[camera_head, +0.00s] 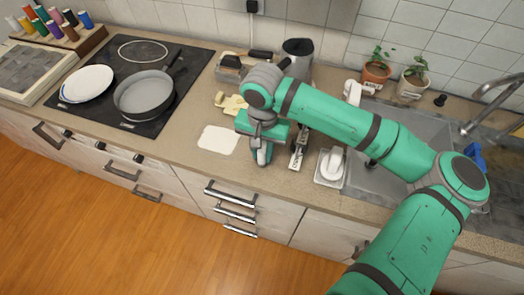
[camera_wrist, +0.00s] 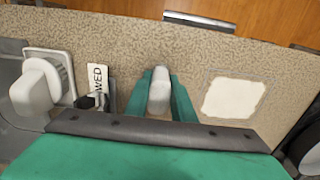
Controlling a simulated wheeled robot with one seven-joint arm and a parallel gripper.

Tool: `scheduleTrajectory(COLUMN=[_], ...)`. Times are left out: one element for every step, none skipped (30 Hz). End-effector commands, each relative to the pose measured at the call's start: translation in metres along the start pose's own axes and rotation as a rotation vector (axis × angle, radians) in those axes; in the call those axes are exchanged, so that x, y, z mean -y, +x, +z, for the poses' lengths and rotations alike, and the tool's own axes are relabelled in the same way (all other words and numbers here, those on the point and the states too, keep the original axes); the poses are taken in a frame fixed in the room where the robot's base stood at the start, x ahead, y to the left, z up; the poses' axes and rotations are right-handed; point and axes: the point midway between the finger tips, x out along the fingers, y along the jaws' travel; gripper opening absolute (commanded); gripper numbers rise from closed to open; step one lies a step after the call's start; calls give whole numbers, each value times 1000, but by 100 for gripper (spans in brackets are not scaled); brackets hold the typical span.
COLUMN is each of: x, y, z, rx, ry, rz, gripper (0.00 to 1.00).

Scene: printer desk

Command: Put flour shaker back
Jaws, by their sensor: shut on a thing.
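My gripper (camera_head: 263,158) is low over the counter, between the white patch and the labelled strip. In the wrist view its two green fingers (camera_wrist: 159,98) are shut on a pale grey-white, rounded thing, which I take to be the flour shaker (camera_wrist: 159,88). In the head view the gripper hides most of it. I cannot tell whether its base touches the counter. A flat white patch (camera_head: 218,139) lies left of the gripper, and it also shows in the wrist view (camera_wrist: 234,97).
A white dish (camera_head: 320,181) holding a white object stands right of the labelled strip (camera_wrist: 98,80), beside the sink (camera_head: 378,185). The stove (camera_head: 100,111) with a pan (camera_head: 143,96) is left. A dark canister (camera_head: 298,47) and yellow pieces (camera_head: 226,102) are behind. Counter around the white patch is clear.

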Motion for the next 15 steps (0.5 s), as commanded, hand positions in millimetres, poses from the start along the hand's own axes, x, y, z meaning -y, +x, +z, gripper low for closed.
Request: scheduleTrajectory(x=[0, 0, 0, 0, 0, 0, 0, 0, 0, 0, 0, 0, 0, 0, 0], y=[1, 1, 1, 1, 1, 1, 1, 1, 2, 3, 4, 4, 4, 4, 4], z=[0, 0, 0, 0, 0, 0, 0, 0, 0, 0, 0, 0, 0, 0, 0], rx=[0, 0, 0, 0, 0, 0, 0, 0, 1, 1, 1, 1, 1, 1, 1], ry=[0, 0, 0, 0, 0, 0, 0, 0, 0, 0, 0, 0, 0, 0, 0], rz=[0, 0, 0, 0, 0, 0, 0, 0, 0, -1, -1, -1, 0, 0, 0], gripper=[0, 0, 0, 0, 0, 0, 0, 0, 0, 0, 0, 27, 34, 41, 41])
